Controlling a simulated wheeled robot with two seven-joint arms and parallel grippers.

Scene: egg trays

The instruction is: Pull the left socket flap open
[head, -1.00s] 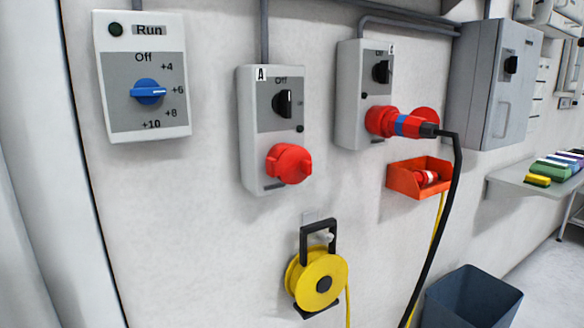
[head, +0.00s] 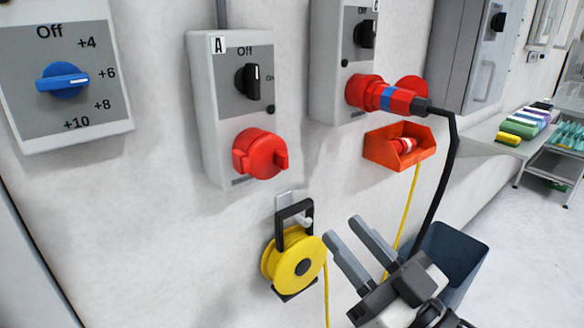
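The left socket box (head: 207,110), marked A, is on the wall with a black switch at Off. Its red socket flap (head: 260,154) is shut over the socket. My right gripper (head: 350,238) shows at the lower right of the head view, below and to the right of the flap and apart from it. Its two grey fingers are spread, with nothing between them. My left gripper is not in view.
A second socket box (head: 330,70) to the right holds a red plug (head: 395,97) with a black cable. An orange holder (head: 385,152), a yellow cable reel (head: 292,265) and a blue bin (head: 450,258) are nearby. A blue dial (head: 62,80) is at left.

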